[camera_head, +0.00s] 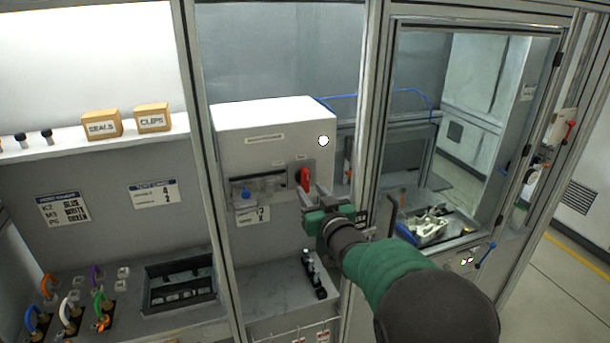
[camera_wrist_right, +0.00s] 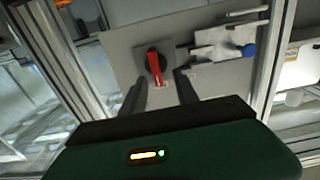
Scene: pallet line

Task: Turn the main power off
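A red rotary switch handle (camera_head: 305,179) sits on a grey plate on the front of a white cabinet (camera_head: 265,135). In the head view the handle stands about upright. It also shows in the right wrist view, a red handle (camera_wrist_right: 156,66) on a dark round base, ahead of the fingertips. My right gripper (camera_head: 312,196) is just in front of and below the switch. Contact cannot be seen. My left gripper is not in view.
A blue knob (camera_head: 246,194) and a clear-fronted slot are left of the switch. A metal frame post (camera_head: 365,110) stands to the right. A dark connector strip (camera_head: 313,275) lies on the shelf below. Coloured cables (camera_head: 70,305) and labelled boxes (camera_head: 102,124) are at left.

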